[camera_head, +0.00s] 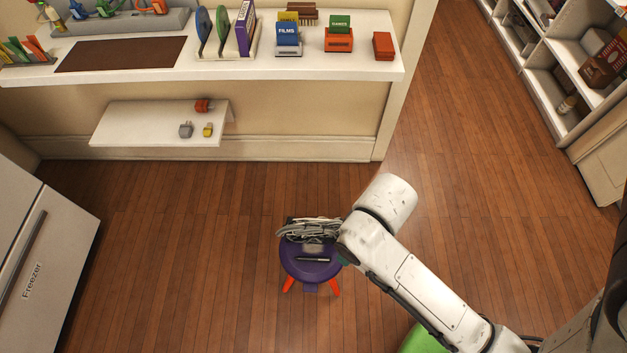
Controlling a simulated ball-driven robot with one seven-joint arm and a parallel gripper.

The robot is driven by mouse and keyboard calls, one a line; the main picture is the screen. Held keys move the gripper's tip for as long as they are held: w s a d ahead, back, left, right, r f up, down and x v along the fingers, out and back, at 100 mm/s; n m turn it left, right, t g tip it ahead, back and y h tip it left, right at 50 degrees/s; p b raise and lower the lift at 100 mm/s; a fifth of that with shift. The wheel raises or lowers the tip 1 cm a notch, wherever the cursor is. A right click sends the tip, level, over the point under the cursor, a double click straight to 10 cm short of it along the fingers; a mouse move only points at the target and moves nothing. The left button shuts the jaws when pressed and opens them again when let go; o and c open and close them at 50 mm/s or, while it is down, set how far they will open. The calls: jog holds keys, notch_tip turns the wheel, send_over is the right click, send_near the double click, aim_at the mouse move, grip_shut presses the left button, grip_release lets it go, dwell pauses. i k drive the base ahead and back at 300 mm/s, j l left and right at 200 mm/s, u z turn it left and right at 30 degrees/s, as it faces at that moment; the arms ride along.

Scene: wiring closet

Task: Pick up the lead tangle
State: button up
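The lead tangle (308,229) is a bundle of pale grey and white looped cables. It shows at the far side of a small round purple stool (297,268) with orange legs. Whether it rests fully on the seat or sits above it, I cannot tell. A small grey piece shows just below the cables, and a dark pen-like item (313,259) lies on the seat. My white arm comes in from the lower right, and its bend is close to the tangle's right side. My gripper cannot be made out; the arm hides the area right of the stool.
A counter (350,65) with files and boxes runs along the back. A low white shelf (155,128) holds several small plugs. A freezer (38,255) stands at left, shelving (545,85) at right. A green object (422,341) is at the bottom. Wood floor around the stool is mostly clear.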

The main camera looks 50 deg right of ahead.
aim_at(319, 229)
jog(key=k+l+u, duration=0.1)
jog(key=k+l, duration=0.4)
jog(key=l, duration=0.15)
jog(key=k+l+u, duration=0.1)
jog(key=k+l, duration=0.45)
jog(key=i+l, duration=0.05)
jog(key=l, duration=0.05)
